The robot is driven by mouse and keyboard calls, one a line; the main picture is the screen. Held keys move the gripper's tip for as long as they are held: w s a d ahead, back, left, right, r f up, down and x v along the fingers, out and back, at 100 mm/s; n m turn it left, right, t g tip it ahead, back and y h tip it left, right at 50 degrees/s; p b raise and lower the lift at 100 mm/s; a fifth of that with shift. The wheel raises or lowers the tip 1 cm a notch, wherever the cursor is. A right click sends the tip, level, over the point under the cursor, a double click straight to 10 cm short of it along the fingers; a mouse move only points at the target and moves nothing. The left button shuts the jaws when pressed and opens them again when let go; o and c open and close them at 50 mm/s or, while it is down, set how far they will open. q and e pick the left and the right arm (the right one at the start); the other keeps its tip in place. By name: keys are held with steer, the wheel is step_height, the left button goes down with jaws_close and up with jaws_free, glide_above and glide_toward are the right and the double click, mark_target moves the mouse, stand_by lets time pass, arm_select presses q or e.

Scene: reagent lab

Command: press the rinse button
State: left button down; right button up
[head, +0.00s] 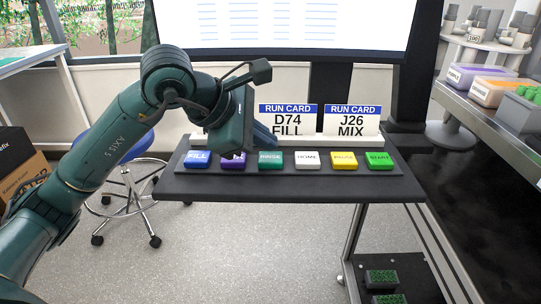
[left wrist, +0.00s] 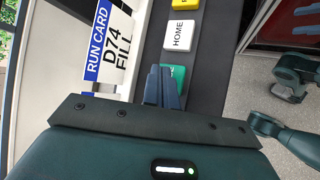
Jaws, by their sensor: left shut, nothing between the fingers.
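The rinse button (head: 270,159) is a teal square key labelled RINSE, third from the left in a row on a dark console. My left gripper (head: 268,140) is shut and empty, with its fingertips just behind and above the rinse button in the head view. In the left wrist view the shut fingers (left wrist: 163,87) lie over part of the teal rinse button (left wrist: 178,74), hiding much of its label. I cannot tell whether the fingertips touch it. My right gripper is not in view.
Beside it are the purple button (head: 233,161), partly hidden, and the white HOME button (head: 307,160). The blue FILL (head: 197,159), yellow PAUSE (head: 344,161) and green START (head: 379,160) buttons are farther out. Two run cards (head: 288,122) stand behind, below a monitor (head: 280,25).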

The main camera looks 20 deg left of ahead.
mark_target(264, 159)
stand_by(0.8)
arm_select(q)
steer(key=shift+f+b, duration=0.45)
steer(key=shift+b, duration=0.1)
steer(key=shift+f+b, duration=0.55)
stand_by(0.4)
steer(key=shift+r, duration=0.1)
steer(key=shift+r+p, duration=0.65)
steer(key=shift+r, duration=0.2)
steer(key=shift+r+p, duration=1.75)
steer(key=shift+r, duration=0.85)
steer(key=shift+f, duration=0.1)
